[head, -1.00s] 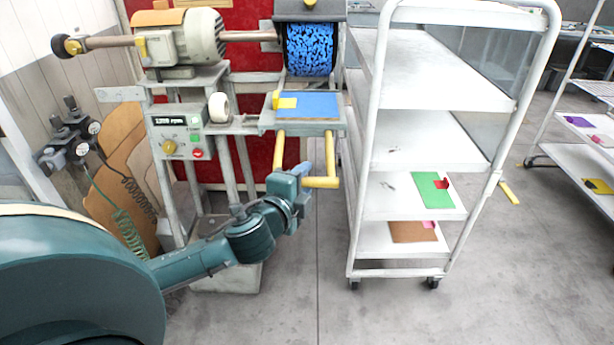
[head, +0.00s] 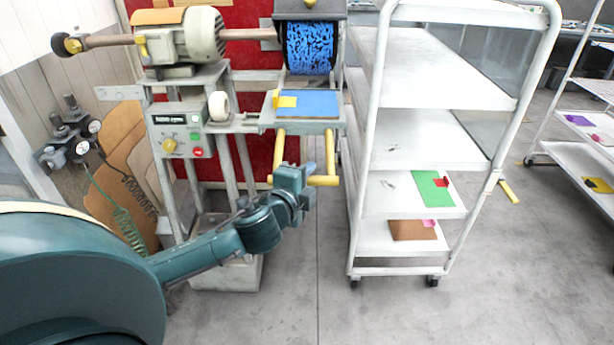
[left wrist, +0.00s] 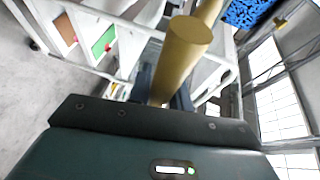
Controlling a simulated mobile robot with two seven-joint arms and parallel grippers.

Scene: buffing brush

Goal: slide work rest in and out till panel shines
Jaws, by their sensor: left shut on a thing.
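The work rest (head: 300,122) is a grey sliding plate on the buffing machine, with a yellow U-shaped handle (head: 322,181) hanging out in front. A blue panel (head: 310,103) with a yellow tab (head: 286,102) lies on it. The blue speckled buffing brush (head: 310,48) is above and behind the panel. My left gripper (head: 303,174) is shut on the yellow handle, at its front bar. In the left wrist view the handle bar (left wrist: 182,55) runs up from between the fingers. My right gripper is not in view.
A white shelf cart (head: 420,140) with a green panel (head: 433,188) and a brown panel (head: 412,230) stands close on the right. The machine's control box (head: 182,135) is at left. The floor in front is clear.

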